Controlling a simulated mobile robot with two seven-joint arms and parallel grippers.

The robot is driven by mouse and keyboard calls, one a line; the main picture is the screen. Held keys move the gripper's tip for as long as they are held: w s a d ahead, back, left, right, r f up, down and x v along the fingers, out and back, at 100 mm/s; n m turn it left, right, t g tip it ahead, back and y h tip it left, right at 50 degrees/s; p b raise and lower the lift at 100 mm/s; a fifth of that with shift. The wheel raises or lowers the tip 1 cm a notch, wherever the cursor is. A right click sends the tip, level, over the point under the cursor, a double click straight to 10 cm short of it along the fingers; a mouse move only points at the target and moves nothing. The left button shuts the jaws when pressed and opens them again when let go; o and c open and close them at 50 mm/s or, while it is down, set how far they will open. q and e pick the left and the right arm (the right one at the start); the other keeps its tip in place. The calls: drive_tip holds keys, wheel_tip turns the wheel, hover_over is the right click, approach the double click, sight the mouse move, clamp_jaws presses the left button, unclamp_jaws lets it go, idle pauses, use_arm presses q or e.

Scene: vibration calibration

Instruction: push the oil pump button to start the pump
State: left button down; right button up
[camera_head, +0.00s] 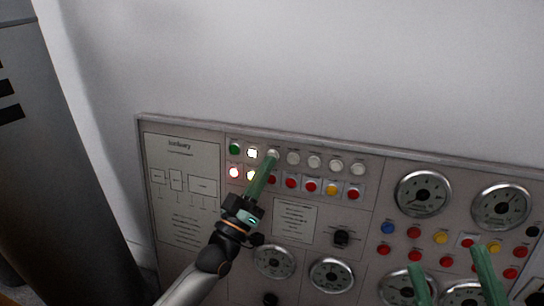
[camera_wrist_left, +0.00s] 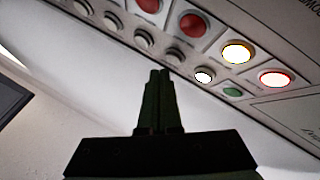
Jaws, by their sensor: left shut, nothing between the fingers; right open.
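The control panel (camera_head: 190,150) has two rows of small buttons; their labels are too small to read, so I cannot tell which is the oil pump button. My left gripper (camera_head: 272,154) is shut and empty, its green fingertips over the third button of the upper row, a whitish unlit one. In the left wrist view the shut fingertips (camera_wrist_left: 160,72) are close to a grey-white button (camera_wrist_left: 175,57); I cannot tell whether they touch. To its left in the head view is a lit white button (camera_head: 252,153). My right gripper (camera_head: 446,256) is open and empty at the lower right.
A green button (camera_head: 234,148) starts the upper row; a lit red button (camera_head: 234,172) is below it. Red and yellow buttons fill the lower row. The wall (camera_head: 300,60) above is bare.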

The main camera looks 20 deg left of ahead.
idle(0.8)
use_arm(q)
drive_tip(key=shift+w+f, duration=0.1)
drive_tip(key=shift+w, duration=0.3)
drive_tip(key=shift+w+b, duration=0.4)
idle(0.5)
idle(0.3)
drive_tip(key=shift+s+p, duration=0.75)
drive_tip(key=shift+s, duration=0.05)
